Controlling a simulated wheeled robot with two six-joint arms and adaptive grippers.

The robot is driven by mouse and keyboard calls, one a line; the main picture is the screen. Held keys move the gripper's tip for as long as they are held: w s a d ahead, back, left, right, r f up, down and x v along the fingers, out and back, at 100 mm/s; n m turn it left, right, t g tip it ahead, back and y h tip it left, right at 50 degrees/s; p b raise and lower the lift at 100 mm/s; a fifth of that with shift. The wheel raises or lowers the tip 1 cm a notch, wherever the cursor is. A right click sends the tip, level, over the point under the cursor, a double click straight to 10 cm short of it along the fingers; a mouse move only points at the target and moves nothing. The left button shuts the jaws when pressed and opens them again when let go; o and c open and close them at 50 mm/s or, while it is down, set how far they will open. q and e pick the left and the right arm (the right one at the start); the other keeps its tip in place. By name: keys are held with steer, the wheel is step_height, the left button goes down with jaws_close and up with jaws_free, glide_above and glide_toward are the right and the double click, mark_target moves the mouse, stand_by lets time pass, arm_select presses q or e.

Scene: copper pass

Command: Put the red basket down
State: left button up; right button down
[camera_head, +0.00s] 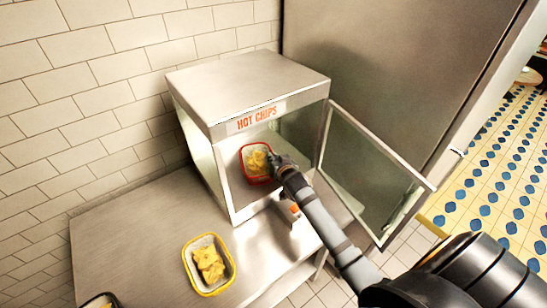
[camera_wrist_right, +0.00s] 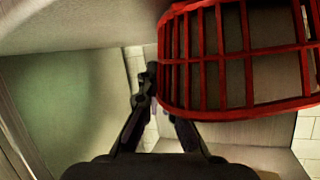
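The red basket (camera_head: 246,174) holds yellow chips and is inside the open front of the hot chips cabinet (camera_head: 250,87). My right gripper (camera_head: 281,161) is at the basket's right side. In the right wrist view, the red wire basket (camera_wrist_right: 240,60) fills the upper right. My right gripper (camera_wrist_right: 160,95) has one finger beside the basket's edge and the other partly hidden behind it, and looks shut on that edge. I cannot tell whether the basket's bottom touches the cabinet floor. My left gripper is not in view.
The cabinet's glass door (camera_head: 372,170) stands open to the right, close beside my right arm. A yellow basket (camera_head: 230,281) with chips stands on the steel counter (camera_head: 130,235). A dark-rimmed object (camera_head: 98,300) is cut off at the bottom left. The counter's left part is clear.

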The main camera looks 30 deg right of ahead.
steer(key=shift+f, duration=0.15)
steer(key=c, duration=1.6)
jaws_free()
steer(key=shift+o, duration=0.4)
steer(key=b+v, duration=0.1)
steer(key=v, duration=1.1)
steer(key=shift+b, duration=0.35)
